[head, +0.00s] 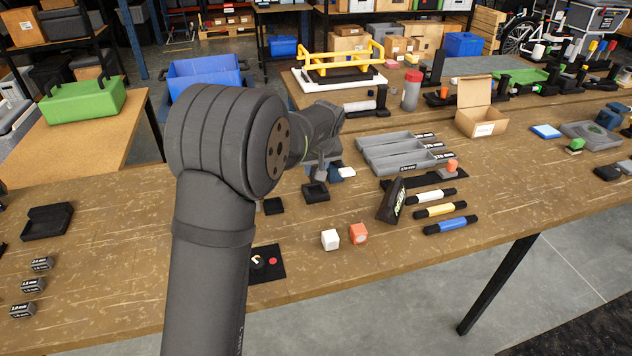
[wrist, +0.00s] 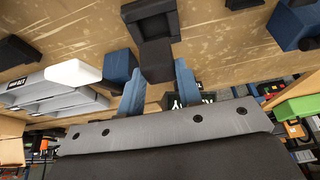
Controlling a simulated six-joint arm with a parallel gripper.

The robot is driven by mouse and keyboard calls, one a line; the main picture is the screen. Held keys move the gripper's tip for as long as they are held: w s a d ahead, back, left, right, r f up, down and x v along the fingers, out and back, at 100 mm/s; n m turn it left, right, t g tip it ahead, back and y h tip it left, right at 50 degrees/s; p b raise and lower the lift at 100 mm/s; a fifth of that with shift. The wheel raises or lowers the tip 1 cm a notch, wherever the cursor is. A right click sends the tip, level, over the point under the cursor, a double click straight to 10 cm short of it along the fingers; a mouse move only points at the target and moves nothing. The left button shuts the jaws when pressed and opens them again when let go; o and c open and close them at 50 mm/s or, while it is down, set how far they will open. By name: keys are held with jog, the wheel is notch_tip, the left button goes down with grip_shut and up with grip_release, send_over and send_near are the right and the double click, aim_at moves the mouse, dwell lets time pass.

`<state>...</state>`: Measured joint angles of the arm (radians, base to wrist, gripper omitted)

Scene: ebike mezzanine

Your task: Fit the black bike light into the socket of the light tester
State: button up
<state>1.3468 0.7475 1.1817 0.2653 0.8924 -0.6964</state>
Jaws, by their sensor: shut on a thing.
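My gripper (wrist: 158,92) has two blue fingers and is shut on a dark block, the black bike light (wrist: 155,58). The light tester's black socket block (wrist: 150,22), with a square recess, lies just beyond the light in the wrist view. It also shows in the head view (head: 316,193), on the bench in front of my gripper (head: 327,174). The light's end is close to the block's near edge; I cannot tell whether they touch. The light does not look seated in the recess. In the head view my gripper and arm largely hide the light.
A white light (head: 330,240) and an orange one (head: 359,234) stand nearer the bench's front. A tilted black sign (head: 391,200), grey trays (head: 405,154) and coloured tubes (head: 440,210) are to the right. A small black block (head: 273,206) lies left of the socket.

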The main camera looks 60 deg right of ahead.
aim_at(316, 181)
jog(key=shift+f, duration=2.4)
jog(key=shift+f, duration=0.1)
jog(key=o, duration=1)
jog(key=v, duration=1.2)
